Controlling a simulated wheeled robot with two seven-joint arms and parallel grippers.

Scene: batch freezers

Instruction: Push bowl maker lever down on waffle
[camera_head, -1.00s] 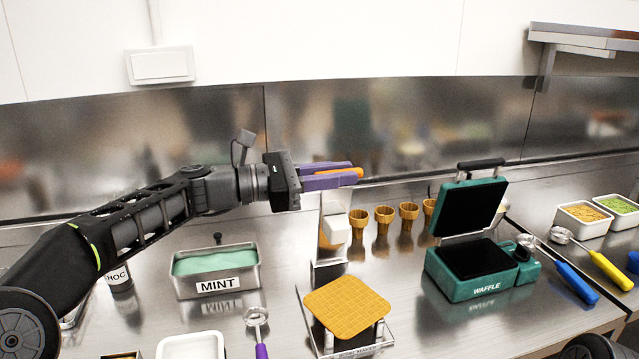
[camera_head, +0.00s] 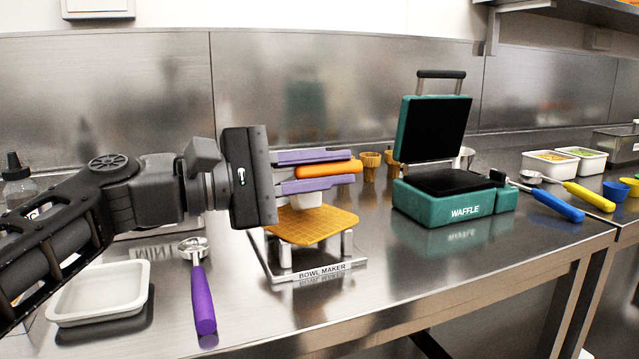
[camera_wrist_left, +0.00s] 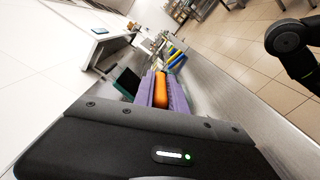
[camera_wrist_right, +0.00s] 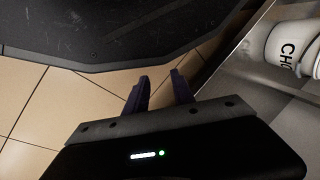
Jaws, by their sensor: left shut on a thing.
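The bowl maker (camera_head: 318,273) stands on the steel counter in the head view, with its name on the front base. A flat square waffle (camera_head: 318,226) lies across its top. My left gripper (camera_head: 322,170) is shut on the orange lever (camera_head: 330,168), just above the waffle. A white press block (camera_head: 306,201) under the fingers meets or nearly meets the waffle; I cannot tell which. The orange lever also shows between the purple fingers in the left wrist view (camera_wrist_left: 161,90). My right gripper (camera_wrist_right: 160,92) shows only in the right wrist view, fingers apart and empty, above the floor.
The green waffle iron (camera_head: 455,204) stands open to the right. A purple-handled scoop (camera_head: 203,295) and a white tray (camera_head: 100,292) are at the left front. Brown cones (camera_head: 370,165) stand behind the lever. Blue and yellow scoops (camera_head: 555,203) lie at the right.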

